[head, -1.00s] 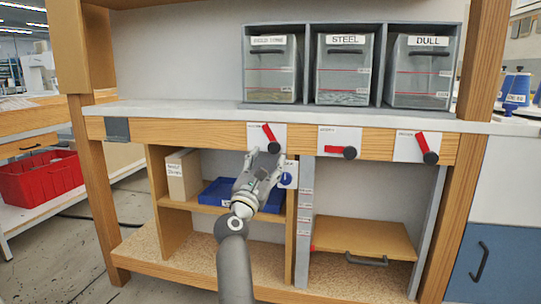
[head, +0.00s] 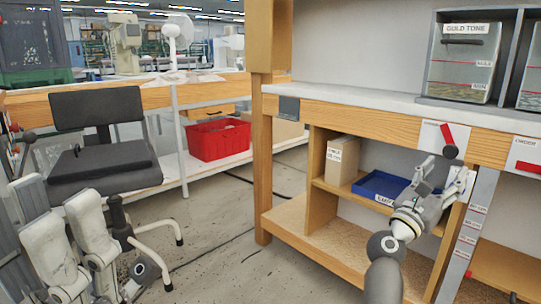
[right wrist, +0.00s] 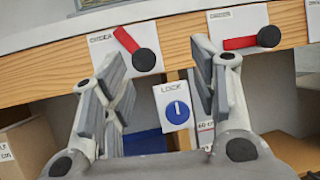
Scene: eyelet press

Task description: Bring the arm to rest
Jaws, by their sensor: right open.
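My right gripper (head: 446,172) is in front of the bench, just below its front edge, at the right of the head view. Its two fingers are apart with nothing between them, and the right wrist view shows the same open gripper (right wrist: 158,62). Past the fingers in that view are a plate with a blue LOCK knob (right wrist: 177,112), a tilted red lever (right wrist: 128,42) and a more level red lever (right wrist: 240,43). White and grey jointed parts at the lower left of the head view look like my left gripper (head: 70,235); its opening is unclear.
A blue tray (head: 382,186) and a cardboard box (head: 342,160) are on the shelf under the bench. A GOLD TONE bin (head: 462,65) stands on top. A black chair (head: 102,130) and a red crate (head: 218,140) are at left. Floor between chair and bench looks clear.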

